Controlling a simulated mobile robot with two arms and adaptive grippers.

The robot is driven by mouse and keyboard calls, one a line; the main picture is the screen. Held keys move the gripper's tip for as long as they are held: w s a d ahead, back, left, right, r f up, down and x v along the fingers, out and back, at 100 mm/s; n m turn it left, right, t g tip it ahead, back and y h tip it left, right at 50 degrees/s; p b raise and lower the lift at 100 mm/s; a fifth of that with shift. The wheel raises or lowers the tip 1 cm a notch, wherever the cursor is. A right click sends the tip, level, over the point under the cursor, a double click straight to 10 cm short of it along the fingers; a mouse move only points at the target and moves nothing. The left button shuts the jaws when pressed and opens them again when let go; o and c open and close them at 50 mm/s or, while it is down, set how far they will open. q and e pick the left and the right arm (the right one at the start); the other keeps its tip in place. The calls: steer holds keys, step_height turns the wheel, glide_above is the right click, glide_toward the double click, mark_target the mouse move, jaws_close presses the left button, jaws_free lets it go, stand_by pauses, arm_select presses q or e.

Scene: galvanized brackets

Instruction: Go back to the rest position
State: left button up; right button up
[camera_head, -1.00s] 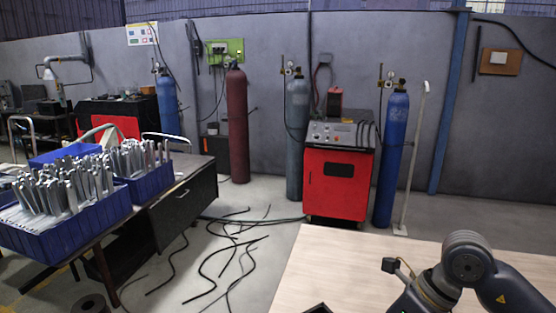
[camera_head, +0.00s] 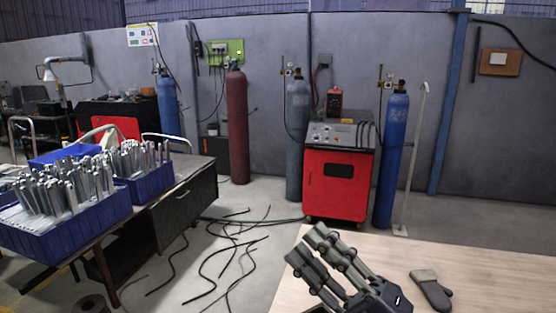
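My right gripper (camera_head: 308,246) is at the bottom of the head view, right of centre, over the left part of the light wooden table (camera_head: 480,262). Its two grey-green fingers point up and to the left. They stand apart with a gap between them, and nothing shows between them. My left gripper is not in view.
A grey glove (camera_head: 431,290) lies on the table right of my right gripper. Blue bins (camera_head: 70,238) full of metal brackets stand on a bench at left. Black cables lie on the floor between. A red welding machine (camera_head: 337,187) and gas cylinders stand behind.

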steer(key=w+d+f+m+t+h, duration=0.3)
steer(key=d+f+m+h, duration=0.25)
steer(key=m+h, duration=0.3)
steer(key=w+d+f+m+t+h, duration=0.25)
steer(key=d+f+m+h, duration=0.3)
steer(key=m+h, duration=0.3)
steer(key=s+d+f+m+g+h, duration=0.2)
steer(key=d+f+m+g, duration=0.1)
steer(key=f, duration=0.4)
steer(key=s+d+f+m+g+h, duration=0.1)
steer(key=s+d+f+m+g, duration=0.15)
steer(key=f, duration=0.45)
steer(key=s+a+f+m+g, duration=0.1)
steer(key=s+f+g, duration=0.4)
steer(key=s+f, duration=0.4)
steer(key=s+a+f+m+g, duration=0.1)
steer(key=s+f+m+g, duration=0.1)
steer(key=s+f+g, duration=0.7)
steer(key=s+f+t+b, duration=0.1)
steer(key=s+f+b, duration=0.15)
steer(key=f, duration=1.35)
steer(key=s+f+t+b, duration=0.15)
steer(key=f+b, duration=0.25)
steer(key=f, duration=1.2)
steer(key=s+d+f+g+b, duration=0.2)
steer(key=s+d+f+b, duration=0.1)
steer(key=s+f, duration=1.4)
steer(key=shift+d+f+y+b, duration=0.25)
steer(key=shift+f+b, duration=0.25)
steer(key=shift+f, duration=0.45)
